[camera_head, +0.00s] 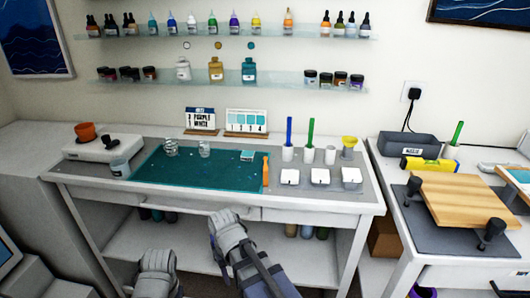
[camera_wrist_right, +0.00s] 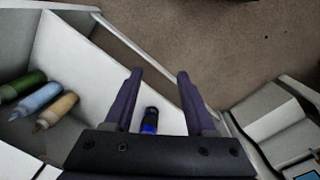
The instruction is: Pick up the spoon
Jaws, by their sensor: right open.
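I cannot make out a spoon for certain. A slim orange utensil (camera_head: 265,172) lies at the right edge of the teal mat (camera_head: 195,172) in the head view; it may be the spoon, but it is too small to tell. My right gripper (camera_wrist_right: 158,73) is open and empty in the right wrist view, with its two dark fingers apart. In the head view my right arm is low in front of the workbench and its fingers do not show. My left arm shows at the bottom left, its fingers out of sight.
Three white cups (camera_head: 320,175) stand right of the mat. Clear jars (camera_head: 171,148) stand on it. A blue stick (camera_head: 289,131) and a green stick (camera_head: 310,131) stand behind. A wooden board (camera_head: 465,200) is on the right table. Several bottles (camera_wrist_right: 40,105) lie below the bench.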

